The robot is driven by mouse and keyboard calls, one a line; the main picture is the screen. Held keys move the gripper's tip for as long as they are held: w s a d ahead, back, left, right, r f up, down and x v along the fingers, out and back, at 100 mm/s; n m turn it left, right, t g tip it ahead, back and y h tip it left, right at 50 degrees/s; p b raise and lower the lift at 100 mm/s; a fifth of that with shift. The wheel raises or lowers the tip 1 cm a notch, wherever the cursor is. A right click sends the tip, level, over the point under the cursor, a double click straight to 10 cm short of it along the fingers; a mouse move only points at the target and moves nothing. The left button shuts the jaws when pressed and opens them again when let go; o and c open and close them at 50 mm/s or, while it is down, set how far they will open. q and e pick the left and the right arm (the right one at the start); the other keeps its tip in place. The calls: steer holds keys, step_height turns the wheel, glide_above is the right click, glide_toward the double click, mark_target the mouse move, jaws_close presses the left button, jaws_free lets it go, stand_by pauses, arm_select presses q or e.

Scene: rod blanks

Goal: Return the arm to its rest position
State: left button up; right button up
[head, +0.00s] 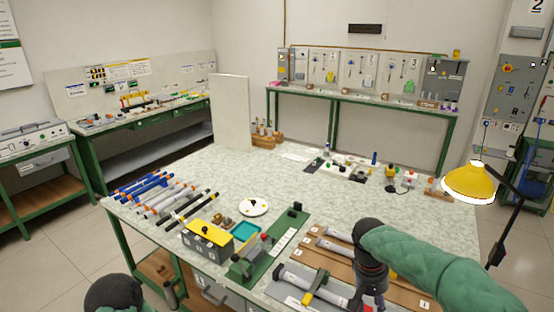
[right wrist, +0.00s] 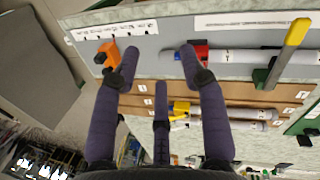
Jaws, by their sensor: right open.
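My right arm comes in from the right in the head view, and its gripper (head: 376,298) hangs over the front right of the table. In the right wrist view the right gripper (right wrist: 157,62) has its purple fingers spread, with nothing held between them. Beyond the fingertips a white rod (right wrist: 235,56) with a red part at its end lies on a grey board (right wrist: 150,42). A yellow-handled clamp (right wrist: 288,52) stands across this rod. A dark rounded part of my left arm (head: 113,293) shows at the lower left; its gripper is out of view.
Wooden slotted boards (head: 345,262) with white rods lie under the right arm. A yellow lamp (head: 468,182) stands at the right. The table's middle back (head: 250,172) is clear.

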steer(key=s+a+f+n+y, duration=0.1)
steer(key=s+a+f, duration=0.1)
steer(key=a+f, duration=0.35)
steer(key=s+a+f+y, duration=0.1)
steer(key=a+f+y, duration=0.1)
steer(key=f, duration=0.7)
steer(key=s+a+f+n+y, duration=0.1)
steer(key=s+a+f, duration=0.15)
steer(key=f, duration=0.55)
arm_select(q)
steer(key=shift+s, duration=0.25)
arm_select(e)
steer(key=s+a+f+m+y, duration=0.1)
steer(key=s+a+f, duration=0.1)
steer(key=s+f, duration=0.3)
steer(key=s+a+f+m+t+y, duration=0.1)
steer(key=s+a+f, duration=0.2)
steer(key=s+f, duration=0.3)
steer(key=s, duration=0.2)
steer(key=shift+s+f+m+t, duration=0.25)
steer(key=shift+s+m+t, duration=0.05)
steer(key=shift+s, duration=0.1)
